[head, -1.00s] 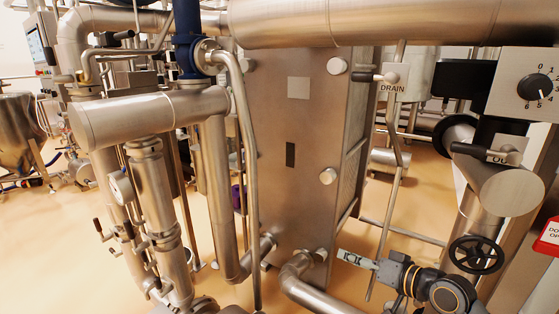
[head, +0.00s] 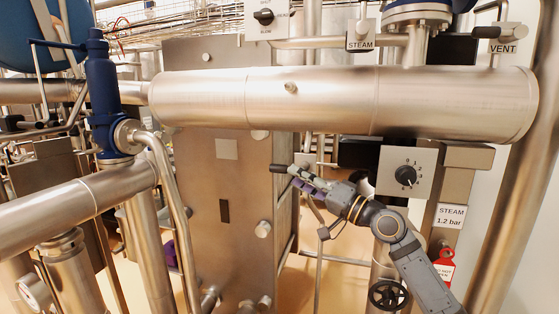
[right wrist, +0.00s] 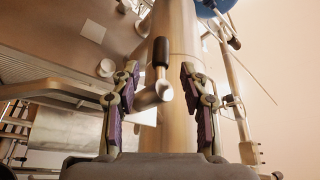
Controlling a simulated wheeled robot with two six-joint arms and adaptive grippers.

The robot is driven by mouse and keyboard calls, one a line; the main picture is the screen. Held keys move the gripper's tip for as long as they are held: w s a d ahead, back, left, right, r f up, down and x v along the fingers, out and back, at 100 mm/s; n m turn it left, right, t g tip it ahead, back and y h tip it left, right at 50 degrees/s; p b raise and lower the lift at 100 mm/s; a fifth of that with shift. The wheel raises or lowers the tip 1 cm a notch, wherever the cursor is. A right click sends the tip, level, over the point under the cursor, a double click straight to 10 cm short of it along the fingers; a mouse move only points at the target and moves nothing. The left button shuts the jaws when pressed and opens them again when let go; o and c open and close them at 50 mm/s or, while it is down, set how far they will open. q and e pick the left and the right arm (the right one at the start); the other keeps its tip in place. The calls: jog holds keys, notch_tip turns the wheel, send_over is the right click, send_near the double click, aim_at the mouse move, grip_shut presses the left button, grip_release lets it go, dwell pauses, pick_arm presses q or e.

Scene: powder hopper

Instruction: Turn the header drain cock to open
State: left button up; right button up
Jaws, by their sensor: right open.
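The header drain cock (head: 278,169) hangs just below the large steel header pipe (head: 330,103) in the head view. Its black-tipped lever points left, and its label is hidden behind my gripper. My right gripper (head: 300,178) is open right at the cock. In the right wrist view, the cock's black grip (right wrist: 161,52) and metal stem lie between the two open fingers (right wrist: 158,88), with gaps visible on both sides. Contact cannot be told. My left gripper is not in view.
A tall steel cabinet (head: 215,230) stands left of my right gripper. A dial panel (head: 407,172) and a handwheel (head: 388,294) are close to my right arm. A blue valve (head: 102,90) stands at left.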

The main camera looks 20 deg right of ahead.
aim_at(280, 170)
jog(key=p+x, duration=0.2)
jog(key=x, duration=0.3)
jog(key=shift+w+a+r+p, duration=0.2)
jog(key=shift+w+r+p, duration=0.1)
jog(key=shift+p, duration=0.1)
jog(key=shift+w+a+f, duration=0.1)
jog(key=shift+w+a, duration=0.2)
jog(key=shift+w, duration=0.05)
jog(key=shift+c, duration=0.3)
jog(key=shift+f, duration=0.1)
grip_shut()
